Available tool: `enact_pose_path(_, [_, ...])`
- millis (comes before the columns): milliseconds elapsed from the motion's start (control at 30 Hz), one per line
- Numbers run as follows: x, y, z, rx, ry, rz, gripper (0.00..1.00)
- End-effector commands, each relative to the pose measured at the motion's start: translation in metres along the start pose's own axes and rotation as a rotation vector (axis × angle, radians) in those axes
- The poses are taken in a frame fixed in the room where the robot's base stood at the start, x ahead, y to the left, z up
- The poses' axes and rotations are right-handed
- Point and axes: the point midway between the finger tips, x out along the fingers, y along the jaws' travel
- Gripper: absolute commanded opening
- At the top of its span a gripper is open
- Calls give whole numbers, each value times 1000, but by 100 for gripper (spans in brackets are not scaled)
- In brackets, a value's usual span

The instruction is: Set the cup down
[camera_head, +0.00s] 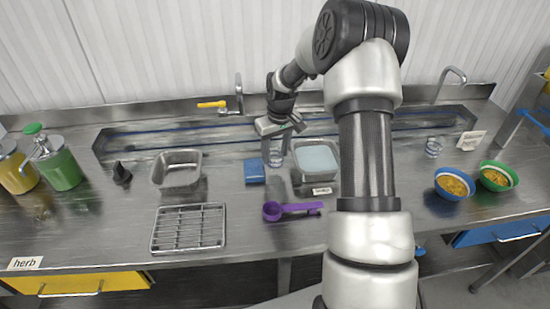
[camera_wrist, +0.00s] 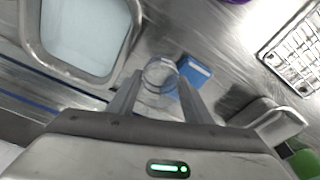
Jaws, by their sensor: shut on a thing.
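A clear cup (camera_head: 274,158) is in my gripper (camera_head: 277,140), upright, just behind a blue block (camera_head: 254,171). In the wrist view the cup's round rim (camera_wrist: 160,64) shows between the two fingers of my gripper (camera_wrist: 160,82), which is shut on it. The blue block also shows in the wrist view (camera_wrist: 194,71), close beside the cup. The cup's base is low over the steel counter; I cannot tell whether it touches.
A steel pan with pale contents (camera_head: 316,181) stands right of the cup, an empty steel pan (camera_head: 177,176) to the left. A purple scoop (camera_head: 292,209) and wire rack (camera_head: 188,228) lie in front. Another clear cup (camera_head: 433,147) and two bowls, blue (camera_head: 454,194) and green (camera_head: 511,178), stand at right.

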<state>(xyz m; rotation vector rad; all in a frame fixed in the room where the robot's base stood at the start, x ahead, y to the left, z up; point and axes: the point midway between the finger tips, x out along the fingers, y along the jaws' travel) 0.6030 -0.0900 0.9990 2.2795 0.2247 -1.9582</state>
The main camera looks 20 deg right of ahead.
Motion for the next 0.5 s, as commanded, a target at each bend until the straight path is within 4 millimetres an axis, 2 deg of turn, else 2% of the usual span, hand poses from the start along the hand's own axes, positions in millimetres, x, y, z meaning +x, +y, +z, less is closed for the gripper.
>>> enact_pose_path(200, [29,-1,5,-1,-2,-2,24])
enact_pose_path(500, [32,0,5,0,-1,-1,24])
